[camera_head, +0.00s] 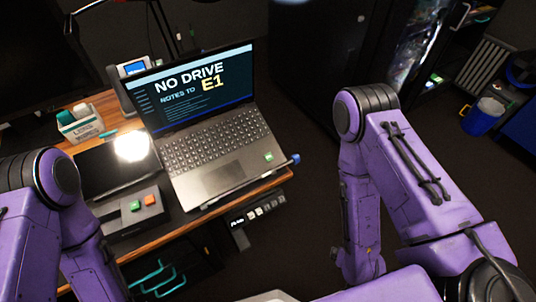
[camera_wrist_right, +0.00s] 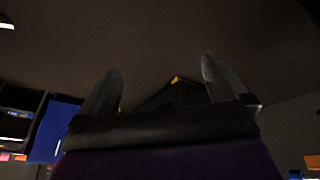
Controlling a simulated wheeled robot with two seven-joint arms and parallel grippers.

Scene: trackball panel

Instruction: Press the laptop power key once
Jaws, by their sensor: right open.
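The open laptop (camera_head: 222,178) stands on the wooden desk, its screen (camera_head: 200,88) lit with "NO DRIVE" and "NOTES TO E1". Its dark keyboard (camera_head: 215,141) faces me; the keys are too small to tell which one is the power key. My right gripper (camera_wrist_right: 163,82) shows in the right wrist view with its two fingers apart and nothing between them. In the head view my right arm hangs to the right of the desk, away from the laptop, and its fingers are not visible. My left arm is at the lower left; its gripper is not in view.
A control box with green and orange buttons (camera_head: 143,204) and a dark glossy panel (camera_head: 112,165) lie left of the laptop. A white labelled bin (camera_head: 80,126) and a small screen device (camera_head: 134,69) stand behind. Dark floor is clear right of the desk. A blue bin (camera_head: 483,117) stands far right.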

